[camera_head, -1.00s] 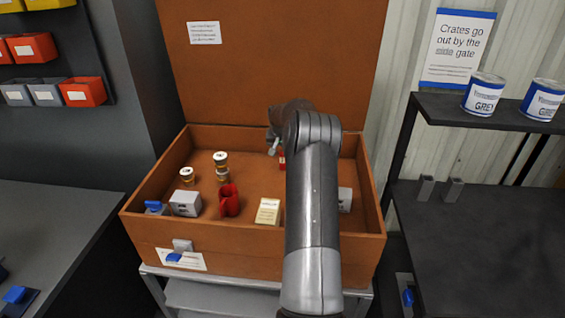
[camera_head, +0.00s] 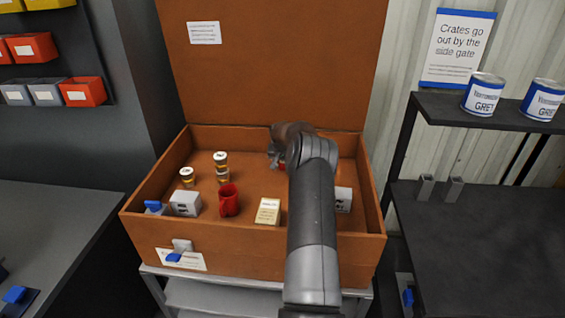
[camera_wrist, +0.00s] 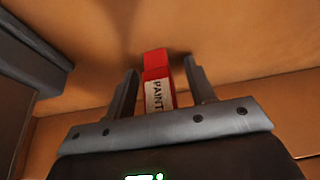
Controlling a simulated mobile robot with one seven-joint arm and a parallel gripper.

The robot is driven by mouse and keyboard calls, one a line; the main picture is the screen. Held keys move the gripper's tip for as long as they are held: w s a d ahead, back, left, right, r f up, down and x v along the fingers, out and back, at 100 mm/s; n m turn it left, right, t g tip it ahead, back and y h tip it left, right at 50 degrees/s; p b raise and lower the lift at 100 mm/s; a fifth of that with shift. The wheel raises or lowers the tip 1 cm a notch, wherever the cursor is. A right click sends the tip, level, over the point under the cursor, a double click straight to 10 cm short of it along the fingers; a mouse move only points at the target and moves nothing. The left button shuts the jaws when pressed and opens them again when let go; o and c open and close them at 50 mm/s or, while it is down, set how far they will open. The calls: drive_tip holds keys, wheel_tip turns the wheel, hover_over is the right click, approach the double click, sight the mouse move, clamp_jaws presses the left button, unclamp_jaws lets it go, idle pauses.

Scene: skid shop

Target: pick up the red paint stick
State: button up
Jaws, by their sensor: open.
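The red paint stick (camera_wrist: 157,80) stands in the wrist view with a white label reading PAINT. It is between the two fingers of my gripper (camera_wrist: 159,88), which is open, with a gap showing on at least the left side. In the head view my gripper (camera_head: 276,155) is low inside the orange-brown box, near its back wall. A small red patch of the paint stick (camera_head: 282,166) shows beside it; my arm hides most of the rest.
The open box (camera_head: 340,250) also holds a red cup-like holder (camera_head: 229,200), a cream packet (camera_head: 267,211), a grey-white block (camera_head: 185,203), small jars (camera_head: 187,177) and a white item (camera_head: 343,199) right of my arm. Its walls surround my gripper. A dark shelf (camera_head: 480,220) stands to the right.

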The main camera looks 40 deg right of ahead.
drive_tip(key=shift+c, duration=0.3)
drive_tip(key=c, duration=1)
